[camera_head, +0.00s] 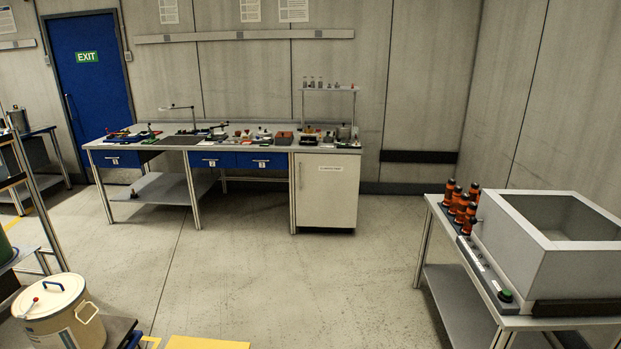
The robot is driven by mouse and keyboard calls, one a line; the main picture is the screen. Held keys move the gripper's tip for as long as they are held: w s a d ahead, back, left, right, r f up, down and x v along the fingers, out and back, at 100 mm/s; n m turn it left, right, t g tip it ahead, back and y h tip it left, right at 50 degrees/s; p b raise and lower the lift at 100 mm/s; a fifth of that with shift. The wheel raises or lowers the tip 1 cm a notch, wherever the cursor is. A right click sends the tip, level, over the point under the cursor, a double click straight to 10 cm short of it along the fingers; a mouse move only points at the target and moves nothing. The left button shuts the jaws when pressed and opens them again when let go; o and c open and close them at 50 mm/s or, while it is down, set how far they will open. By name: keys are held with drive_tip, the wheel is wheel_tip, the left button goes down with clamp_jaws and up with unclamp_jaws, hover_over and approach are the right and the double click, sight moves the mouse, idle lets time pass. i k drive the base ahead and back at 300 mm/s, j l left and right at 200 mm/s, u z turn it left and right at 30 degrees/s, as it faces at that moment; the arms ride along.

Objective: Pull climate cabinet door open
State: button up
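The climate cabinet is most likely the white cabinet (327,198) under the right end of the long workbench at the back wall. Its door looks shut. A label sits on the upper part of the door, too small to read surely. A small dark handle (300,175) shows near the door's left edge. My gripper is not in view.
The long workbench (172,140) carries tools and has blue drawers (212,160). At right, a table (438,205) bears a grey open-topped box (545,262) and several orange-black tools (463,207). A lidded drum (60,315) stands at lower left. The middle floor is clear.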

sight(327, 185)
drive_tip(key=i+u, duration=0.1)
drive_tip(key=i, duration=0.75)
drive_tip(key=i+l, duration=0.1)
drive_tip(key=i, duration=0.8)
drive_tip(key=i+u, duration=0.15)
drive_tip(key=i, duration=0.7)
drive_tip(key=i+j+u, duration=0.15)
drive_tip(key=i+u, duration=0.2)
drive_tip(key=i, duration=0.35)
drive_tip(key=i+u, duration=0.35)
drive_tip(key=i, duration=0.3)
drive_tip(key=i+j+u, duration=0.1)
drive_tip(key=i+j, duration=0.45)
drive_tip(key=i, duration=0.15)
drive_tip(key=z, duration=1.3)
drive_tip(key=i+j+u, duration=0.3)
drive_tip(key=i, duration=0.3)
drive_tip(key=i+j+u, duration=0.25)
drive_tip(key=i, duration=0.3)
drive_tip(key=i+u, duration=0.3)
drive_tip(key=i, duration=0.3)
